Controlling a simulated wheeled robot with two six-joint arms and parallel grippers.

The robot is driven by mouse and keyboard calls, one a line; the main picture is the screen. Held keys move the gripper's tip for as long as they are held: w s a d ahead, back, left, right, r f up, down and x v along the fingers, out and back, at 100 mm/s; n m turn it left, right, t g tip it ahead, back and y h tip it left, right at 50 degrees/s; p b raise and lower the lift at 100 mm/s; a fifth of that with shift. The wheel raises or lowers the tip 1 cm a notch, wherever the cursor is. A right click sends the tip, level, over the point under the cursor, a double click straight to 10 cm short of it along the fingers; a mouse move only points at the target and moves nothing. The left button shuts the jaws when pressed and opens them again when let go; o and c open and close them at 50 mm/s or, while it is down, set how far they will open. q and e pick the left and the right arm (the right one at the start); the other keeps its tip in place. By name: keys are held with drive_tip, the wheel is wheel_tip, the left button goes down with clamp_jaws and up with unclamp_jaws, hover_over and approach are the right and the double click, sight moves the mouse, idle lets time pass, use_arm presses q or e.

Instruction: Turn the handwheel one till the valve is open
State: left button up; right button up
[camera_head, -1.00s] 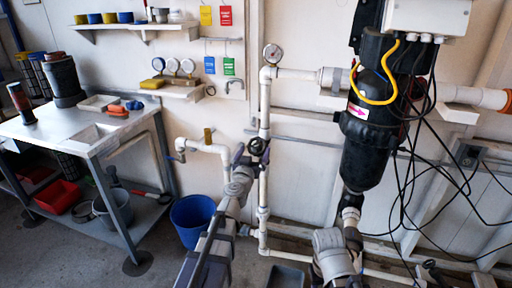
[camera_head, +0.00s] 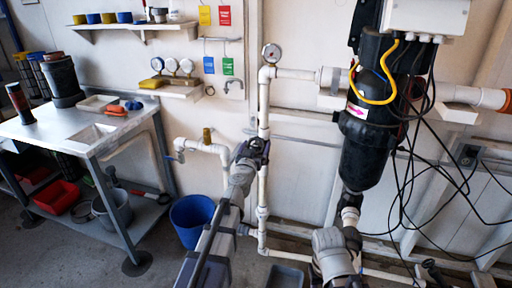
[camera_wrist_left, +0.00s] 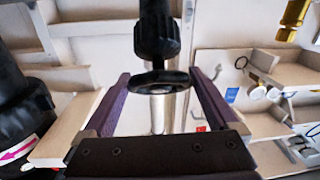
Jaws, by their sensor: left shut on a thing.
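Handwheel one (camera_head: 258,146) is small and black and sits on the white vertical pipe at the middle of the head view. My left gripper (camera_head: 256,153) is at the handwheel and partly covers it. In the left wrist view the black handwheel (camera_wrist_left: 160,78) is between the two purple fingers of the left gripper (camera_wrist_left: 160,92), which is shut on it. A black stem rises from the wheel there, with a bright pipe behind. My right arm shows at the bottom of the head view, but its fingers cannot be made out.
The black reactor (camera_head: 367,145) with loose cables hangs to the right. A blue bucket (camera_head: 192,218) stands on the floor, left of my arm. A metal table (camera_head: 88,135) is further left.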

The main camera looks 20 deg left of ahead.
use_arm(q)
drive_tip(key=shift+c, duration=0.8)
drive_tip(key=shift+n+y, duration=0.3)
drive_tip(key=shift+n, duration=0.2)
